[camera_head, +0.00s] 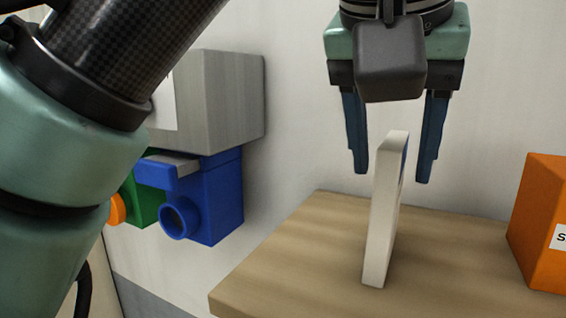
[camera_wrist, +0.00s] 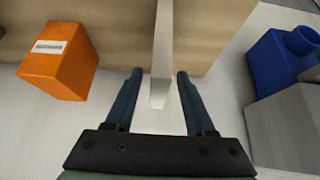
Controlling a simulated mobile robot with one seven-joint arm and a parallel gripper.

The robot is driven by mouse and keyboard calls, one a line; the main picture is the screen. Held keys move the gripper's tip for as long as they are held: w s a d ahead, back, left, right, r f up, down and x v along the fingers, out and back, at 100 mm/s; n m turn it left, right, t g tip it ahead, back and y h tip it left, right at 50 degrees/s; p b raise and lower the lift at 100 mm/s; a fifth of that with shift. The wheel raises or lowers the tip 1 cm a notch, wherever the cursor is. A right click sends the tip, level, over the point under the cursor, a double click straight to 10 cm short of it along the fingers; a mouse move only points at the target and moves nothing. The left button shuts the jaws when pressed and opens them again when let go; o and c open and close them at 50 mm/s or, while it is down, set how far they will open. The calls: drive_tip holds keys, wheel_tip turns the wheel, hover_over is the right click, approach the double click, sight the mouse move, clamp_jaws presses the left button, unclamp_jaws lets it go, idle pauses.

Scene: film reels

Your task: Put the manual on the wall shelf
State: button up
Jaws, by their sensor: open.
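The manual (camera_head: 384,215) is a thin, pale book with a blue cover edge. It stands upright on the wooden wall shelf (camera_head: 310,235), edge-on to the head view. My gripper (camera_head: 393,172) is open above it, one finger on each side of the manual's top, with gaps visible. In the wrist view the manual (camera_wrist: 160,60) shows edge-on between the two fingertips (camera_wrist: 158,74), over the wooden shelf (camera_wrist: 110,30). Its far end on the shelf is out of that view.
An orange box (camera_head: 545,225) with a white label stands on the right in the head view; it is at the left in the wrist view (camera_wrist: 58,62). A grey box (camera_head: 225,100) with blue (camera_head: 212,200) and green parts is on the wall at left.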

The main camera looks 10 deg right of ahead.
drive_tip(key=v, duration=0.9)
drive_tip(key=w+d+r+t+h, duration=0.1)
drive_tip(key=w+t+h, duration=0.1)
drive_tip(key=h, duration=0.1)
drive_tip(key=w+d+r+m+t+h, duration=0.1)
drive_tip(key=w+d+t+h, duration=0.1)
drive_tip(key=w+t+h, duration=0.1)
drive_tip(key=w+d+r+t+h, duration=0.1)
drive_tip(key=w+d+t+h, duration=0.1)
drive_tip(key=w+t, duration=0.1)
drive_tip(key=shift+w+d+r+m+h, duration=0.2)
drive_tip(key=shift+m+h, duration=0.1)
drive_tip(key=shift+h, duration=0.1)
drive_tip(key=s+a+f+n+t+y, duration=0.1)
drive_tip(key=s+a+n+t+y, duration=0.3)
drive_tip(key=a+t+y, duration=0.2)
drive_tip(key=s+a+f+n+t+y, duration=0.1)
drive_tip(key=s+a+n+t+y, duration=0.3)
drive_tip(key=a+t+y, duration=0.2)
drive_tip(key=a+t, duration=0.2)
drive_tip(key=a, duration=0.2)
drive_tip(key=shift+s+y, duration=0.35)
drive_tip(key=shift+y, duration=0.05)
drive_tip(key=shift+a+f, duration=0.1)
drive_tip(key=shift+f, duration=0.05)
